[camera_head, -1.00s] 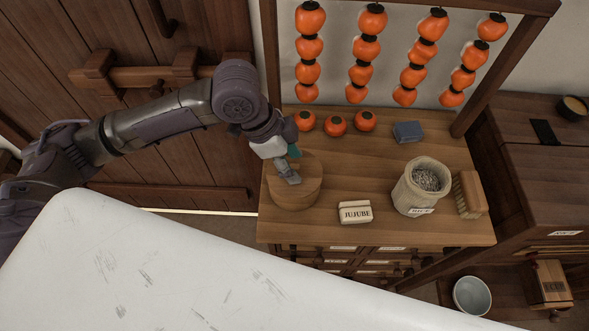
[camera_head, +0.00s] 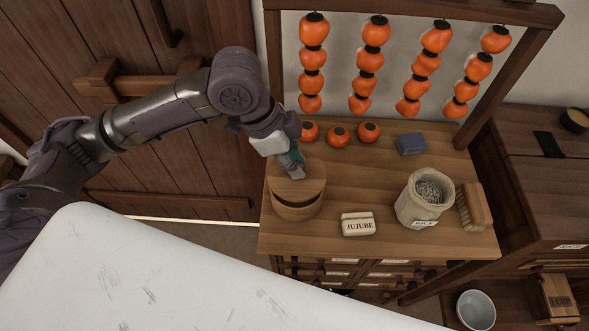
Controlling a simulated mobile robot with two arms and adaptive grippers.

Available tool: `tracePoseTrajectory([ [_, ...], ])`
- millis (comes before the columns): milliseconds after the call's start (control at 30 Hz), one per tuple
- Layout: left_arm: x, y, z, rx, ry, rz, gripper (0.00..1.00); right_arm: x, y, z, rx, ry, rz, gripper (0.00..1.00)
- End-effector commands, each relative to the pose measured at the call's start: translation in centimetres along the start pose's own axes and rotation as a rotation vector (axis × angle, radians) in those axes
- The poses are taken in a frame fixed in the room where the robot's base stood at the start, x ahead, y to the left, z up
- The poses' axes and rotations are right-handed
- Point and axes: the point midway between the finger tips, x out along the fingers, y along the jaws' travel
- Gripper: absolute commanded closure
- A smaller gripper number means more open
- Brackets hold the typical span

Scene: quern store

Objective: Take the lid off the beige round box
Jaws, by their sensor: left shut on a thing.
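The beige round box (camera_head: 297,212) stands on the left part of the wooden cabinet top. Its round wooden lid (camera_head: 302,188) is raised and tilted above it, with a dark gap showing along the front. My left gripper (camera_head: 293,174) comes in from the upper left and is shut on the lid at its top. The gripper's fingertips partly hide the middle of the lid. My right gripper is not in view.
A JUJUBE block (camera_head: 358,224), a RICE sack (camera_head: 424,201), a brush (camera_head: 474,206) and a blue-grey block (camera_head: 411,144) share the cabinet top (camera_head: 380,180). Several persimmons (camera_head: 338,135) lie behind the box, with hanging strings above. A white surface (camera_head: 150,280) fills the lower left.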

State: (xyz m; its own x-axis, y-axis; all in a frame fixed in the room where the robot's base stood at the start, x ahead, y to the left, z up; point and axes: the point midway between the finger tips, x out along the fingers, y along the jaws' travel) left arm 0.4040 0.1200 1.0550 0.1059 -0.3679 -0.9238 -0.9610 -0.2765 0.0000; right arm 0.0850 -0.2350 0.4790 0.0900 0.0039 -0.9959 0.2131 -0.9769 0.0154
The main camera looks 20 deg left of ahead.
Motion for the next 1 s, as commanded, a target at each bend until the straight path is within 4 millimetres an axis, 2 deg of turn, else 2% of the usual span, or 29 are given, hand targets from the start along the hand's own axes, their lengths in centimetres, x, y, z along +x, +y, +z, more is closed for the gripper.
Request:
tracePoseTrajectory([
  [300, -2.7, 5.7, -5.3, 0.011, 0.006, -0.002, 1.0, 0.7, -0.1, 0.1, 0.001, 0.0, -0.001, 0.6],
  [500, -3.9, 8.5, -7.6, 0.007, 0.003, -0.001, 1.0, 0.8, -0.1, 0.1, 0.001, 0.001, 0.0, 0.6],
  [700, -4.3, 9.7, -8.5, 0.002, 0.0, 0.0, 1.0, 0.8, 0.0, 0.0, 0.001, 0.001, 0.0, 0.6],
  [1000, -4.2, 9.6, -9.0, -0.007, 0.001, -0.003, 1.0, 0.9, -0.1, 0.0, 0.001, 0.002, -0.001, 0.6],
])
